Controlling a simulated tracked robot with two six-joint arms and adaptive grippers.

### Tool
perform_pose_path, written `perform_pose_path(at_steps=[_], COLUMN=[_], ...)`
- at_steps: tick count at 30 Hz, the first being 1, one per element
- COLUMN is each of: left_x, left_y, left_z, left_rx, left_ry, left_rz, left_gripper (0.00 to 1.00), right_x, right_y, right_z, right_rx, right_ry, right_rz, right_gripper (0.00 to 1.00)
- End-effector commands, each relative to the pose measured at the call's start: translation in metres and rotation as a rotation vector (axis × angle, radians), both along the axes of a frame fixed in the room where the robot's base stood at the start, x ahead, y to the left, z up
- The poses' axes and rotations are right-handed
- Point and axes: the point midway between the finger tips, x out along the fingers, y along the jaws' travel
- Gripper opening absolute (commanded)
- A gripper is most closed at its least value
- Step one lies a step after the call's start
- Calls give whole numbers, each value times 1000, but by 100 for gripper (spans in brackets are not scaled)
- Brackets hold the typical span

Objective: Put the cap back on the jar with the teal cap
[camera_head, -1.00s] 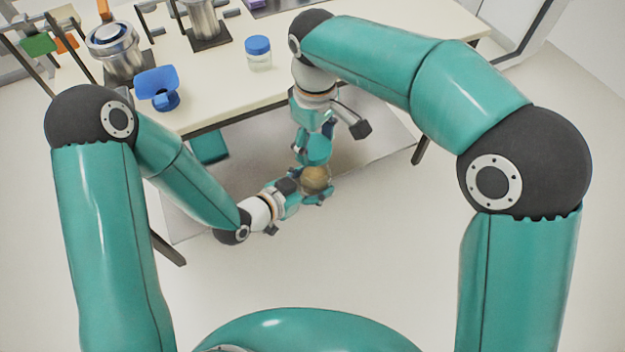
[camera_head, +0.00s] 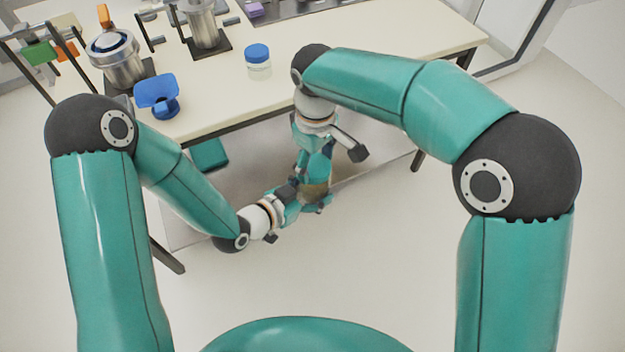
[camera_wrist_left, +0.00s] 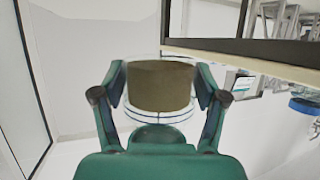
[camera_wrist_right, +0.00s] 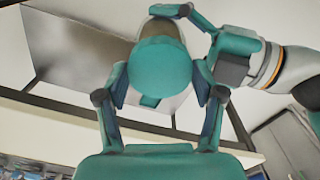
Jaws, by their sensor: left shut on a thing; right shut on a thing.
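The jar (camera_head: 315,190) is clear with brown contents. My left gripper (camera_wrist_left: 160,88) is shut around its sides, in front of the table's near edge. The brown contents and clear glass (camera_wrist_left: 160,113) show between the fingers in the left wrist view. The teal cap (camera_wrist_right: 160,65) is in my right gripper (camera_wrist_right: 160,100), which is shut on it. In the head view the right gripper points down from above, with the cap over the jar's mouth. The cap hides the mouth, and I cannot tell whether they touch or are apart.
A blue-capped jar (camera_head: 258,62) stands on the table (camera_head: 350,62). A blue funnel-like holder (camera_head: 158,96), a metal pot (camera_head: 118,62) and a metal cylinder (camera_head: 204,22) stand further left. A teal box (camera_head: 209,154) sits below the table. The floor in front is clear.

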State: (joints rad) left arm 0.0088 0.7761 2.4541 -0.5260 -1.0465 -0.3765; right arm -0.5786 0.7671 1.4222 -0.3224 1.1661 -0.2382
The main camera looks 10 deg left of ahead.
Motion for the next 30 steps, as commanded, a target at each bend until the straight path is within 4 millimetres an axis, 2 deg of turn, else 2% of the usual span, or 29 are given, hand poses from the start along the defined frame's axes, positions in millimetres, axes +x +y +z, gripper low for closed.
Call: perform_pose_path(at_steps=[11,21,30], left_x=[0,0,0], left_y=[0,0,0], left_z=[1,1,1], left_rx=[-1,-1,-1], left_ry=[-2,-2,-2], left_rz=[0,0,0], left_gripper=[6,6,6], right_x=[0,0,0], right_y=[0,0,0], right_z=[-1,-17,-19], right_rx=[-1,-1,-1], right_ry=[1,2,1], right_rz=[0,0,0], right_gripper=[49,49,49])
